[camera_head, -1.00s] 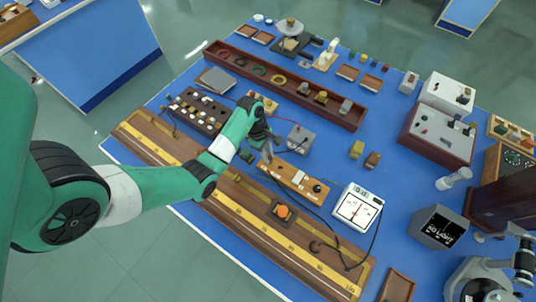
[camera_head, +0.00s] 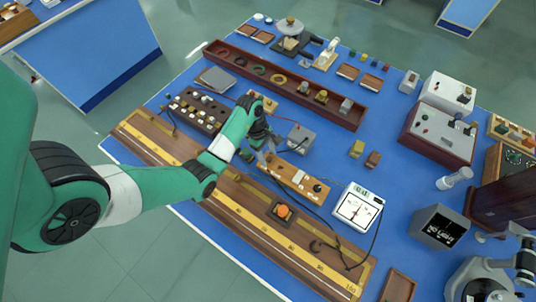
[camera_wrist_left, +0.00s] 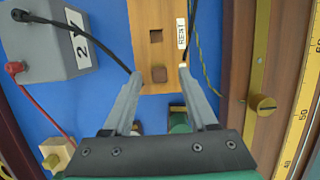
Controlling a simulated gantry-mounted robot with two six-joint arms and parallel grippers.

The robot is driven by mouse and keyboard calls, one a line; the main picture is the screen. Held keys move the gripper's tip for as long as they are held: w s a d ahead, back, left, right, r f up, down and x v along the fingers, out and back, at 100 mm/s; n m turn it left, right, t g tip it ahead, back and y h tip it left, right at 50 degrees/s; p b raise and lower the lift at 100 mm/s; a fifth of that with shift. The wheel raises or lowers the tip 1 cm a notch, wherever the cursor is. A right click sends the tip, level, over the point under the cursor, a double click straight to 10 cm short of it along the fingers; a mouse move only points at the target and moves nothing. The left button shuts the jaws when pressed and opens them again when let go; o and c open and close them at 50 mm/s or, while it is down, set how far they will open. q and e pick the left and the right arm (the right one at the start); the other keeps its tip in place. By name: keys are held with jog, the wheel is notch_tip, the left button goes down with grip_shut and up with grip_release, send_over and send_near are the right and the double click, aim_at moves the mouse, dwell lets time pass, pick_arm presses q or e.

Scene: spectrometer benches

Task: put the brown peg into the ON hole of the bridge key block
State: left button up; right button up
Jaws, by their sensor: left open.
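The bridge key block (camera_head: 308,184) is a long wooden block on the blue bench, right of my left gripper (camera_head: 267,153). In the left wrist view the block (camera_wrist_left: 175,60) has a dark, empty square hole beside the REST label (camera_wrist_left: 181,33). Nearer is a brown square, seemingly the top of the brown peg (camera_wrist_left: 159,73), sitting in a second square position. My open left gripper (camera_wrist_left: 160,71) has one fingertip on each side of it, apart from it. The ON marking is not visible. My right gripper is not in view.
A grey box marked 2 (camera_wrist_left: 55,45) with a black cable stands left of the block in the wrist view. A long ruled wooden bench (camera_head: 240,215) lies along the near side. A white meter (camera_head: 357,207) stands at the block's right end.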

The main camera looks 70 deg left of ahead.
pick_arm(q)
jog(key=p+v, duration=0.6)
jog(key=v, duration=0.5)
jog(key=shift+p, duration=0.4)
